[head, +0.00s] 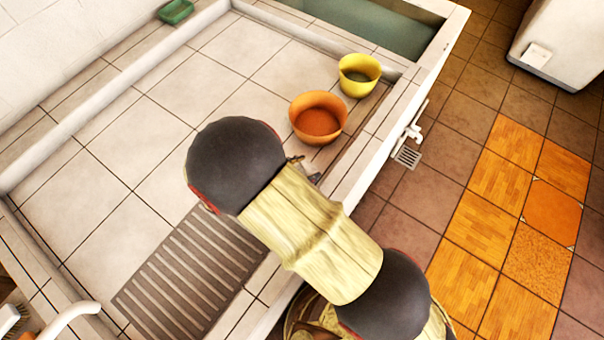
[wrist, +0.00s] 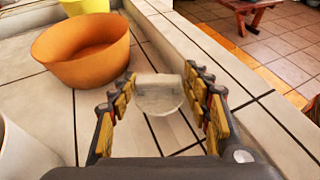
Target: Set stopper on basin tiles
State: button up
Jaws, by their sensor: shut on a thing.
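My gripper (wrist: 160,88) is shut on a small pale, whitish stopper (wrist: 158,96), which sits between the fingertips in the wrist view. The stopper is over the basin tiles (wrist: 160,135); I cannot tell whether it touches them. In the head view the basin tiles (head: 130,130) are pale with dark joints. My arm hides most of the gripper there, with only a bit of it (head: 312,172) showing near the orange bowl. The stopper is not clear in that view.
An orange bowl (head: 318,118) and a yellow bowl (head: 359,75) stand on the tiles by the basin's right wall (head: 375,140). A slatted brown grate (head: 190,270) lies at the front. A green dish (head: 176,12) is at the back. The left tiles are clear.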

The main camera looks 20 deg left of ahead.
jog(key=shift+w+a+f, duration=0.25)
jog(key=shift+f, duration=0.15)
jog(key=shift+w+a+f+b, duration=0.15)
jog(key=shift+f+b, duration=0.8)
jog(key=shift+f, duration=0.7)
jog(key=shift+f, duration=0.1)
jog(key=o, duration=1.1)
jog(key=p+v, duration=0.3)
jog(key=v, duration=0.9)
